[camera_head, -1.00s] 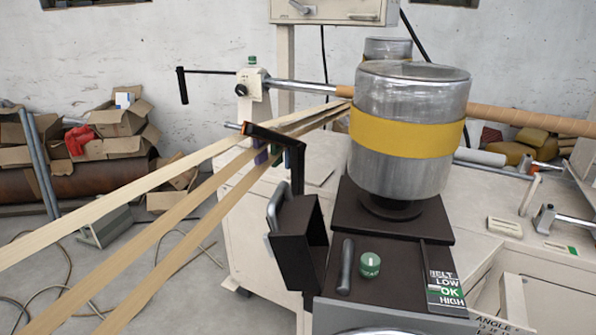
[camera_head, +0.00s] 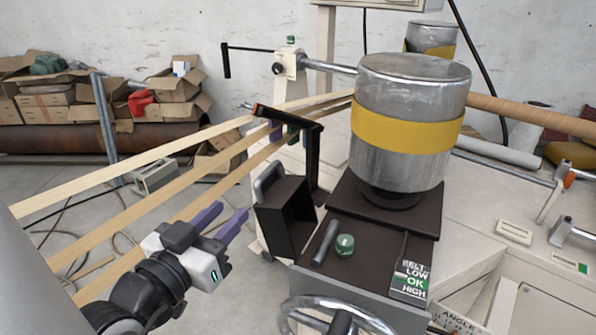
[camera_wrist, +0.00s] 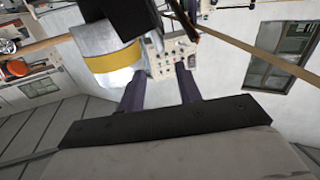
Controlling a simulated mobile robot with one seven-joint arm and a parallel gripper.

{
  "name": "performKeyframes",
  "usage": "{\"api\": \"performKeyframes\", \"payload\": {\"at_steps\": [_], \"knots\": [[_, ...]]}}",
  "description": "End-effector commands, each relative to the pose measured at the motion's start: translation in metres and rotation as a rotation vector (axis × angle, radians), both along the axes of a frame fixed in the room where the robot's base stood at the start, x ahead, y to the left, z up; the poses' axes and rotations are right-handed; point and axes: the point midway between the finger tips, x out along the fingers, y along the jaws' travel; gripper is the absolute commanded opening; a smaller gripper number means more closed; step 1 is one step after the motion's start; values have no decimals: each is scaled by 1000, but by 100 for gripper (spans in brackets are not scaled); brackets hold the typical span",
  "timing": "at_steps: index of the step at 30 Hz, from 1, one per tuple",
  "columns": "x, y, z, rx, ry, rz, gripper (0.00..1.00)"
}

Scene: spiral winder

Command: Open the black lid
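A black box-shaped part (camera_head: 288,218) hangs at the left side of the machine, with a grey metal handle (camera_head: 266,180) on its upper left. I take this to be the black lid; which face is the lid is hard to tell. My gripper (camera_head: 228,211) has purple fingers spread apart with nothing between them. It is just left of the black part in the head view, apart from it. In the wrist view my gripper (camera_wrist: 161,88) is also open, and a dark block, likely the same black part (camera_wrist: 118,18), fills the top.
A metal drum with a yellow band (camera_head: 408,132) stands on the machine. Wooden strips (camera_head: 130,170) run past behind my gripper. A black bracket arm (camera_head: 312,165) rises behind the box. A handwheel (camera_head: 335,318) is below. Floor at left is open, with loose cables.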

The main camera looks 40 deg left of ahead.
Motion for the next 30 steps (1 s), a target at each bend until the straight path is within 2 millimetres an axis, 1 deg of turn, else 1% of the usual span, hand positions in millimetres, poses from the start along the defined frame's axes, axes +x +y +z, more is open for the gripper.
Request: {"api": "performKeyframes", "payload": {"at_steps": [2,5,12,18,21,24,30], "knots": [[6,1,0,-3,3,-4,34],[20,3,0,-3,4,-6,34],[71,12,2,-2,2,-6,34],[109,18,1,-2,3,-5,34],[121,21,1,-2,2,-2,34],[129,23,1,0,2,-1,34],[134,24,0,1,1,-1,34]]}}
